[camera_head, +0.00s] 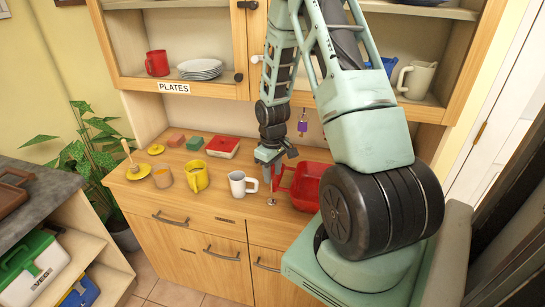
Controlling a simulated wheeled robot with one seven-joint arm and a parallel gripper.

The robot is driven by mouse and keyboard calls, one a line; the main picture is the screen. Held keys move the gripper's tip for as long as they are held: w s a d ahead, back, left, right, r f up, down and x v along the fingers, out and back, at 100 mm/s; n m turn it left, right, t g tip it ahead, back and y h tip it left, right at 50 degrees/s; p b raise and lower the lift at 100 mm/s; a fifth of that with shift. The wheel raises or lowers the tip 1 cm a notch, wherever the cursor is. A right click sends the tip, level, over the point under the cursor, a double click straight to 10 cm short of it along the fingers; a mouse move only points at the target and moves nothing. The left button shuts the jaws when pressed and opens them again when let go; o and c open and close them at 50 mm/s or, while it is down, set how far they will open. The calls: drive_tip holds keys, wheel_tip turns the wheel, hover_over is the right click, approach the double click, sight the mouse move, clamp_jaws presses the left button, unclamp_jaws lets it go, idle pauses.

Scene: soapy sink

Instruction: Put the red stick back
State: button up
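My gripper (272,170) points down over the counter, between the white mug and the red basin. Its fingers are small and dark here, and I cannot tell whether they are open or shut. A narrow red piece (280,178) shows right beside the fingers at the basin's left side. I cannot tell whether it is the red stick or part of the basin. A small, pale, round-footed thing (272,202) stands on the counter below the gripper. The red basin (308,185) is partly hidden behind my arm.
The counter also holds a white mug (238,186), a yellow mug (197,176), a tan cup (163,177), a red-sided box (222,147), sponges (194,143) and a yellow holder with a wooden stick (137,171). A shelf cabinet with plates (200,69) hangs above.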

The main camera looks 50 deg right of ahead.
wheel_tip(320, 180, up, 11)
drive_tip(key=b, duration=0.2)
drive_tip(key=shift+f+b, duration=0.15)
drive_tip(key=shift+b, duration=0.25)
drive_tip(key=shift+r, duration=0.35)
drive_tip(key=shift+a, duration=0.15)
drive_tip(key=a+r+n, duration=0.2)
drive_tip(key=a, duration=1)
drive_tip(key=a+r+n, duration=0.2)
drive_tip(key=a, duration=1)
drive_tip(key=s+a+r+n, duration=0.2)
drive_tip(key=s+a+n, duration=0.1)
drive_tip(key=s+a, duration=1.3)
drive_tip(key=shift+s+a+n+y, duration=0.3)
drive_tip(key=shift+s+n, duration=0.1)
drive_tip(key=shift+s, duration=0.1)
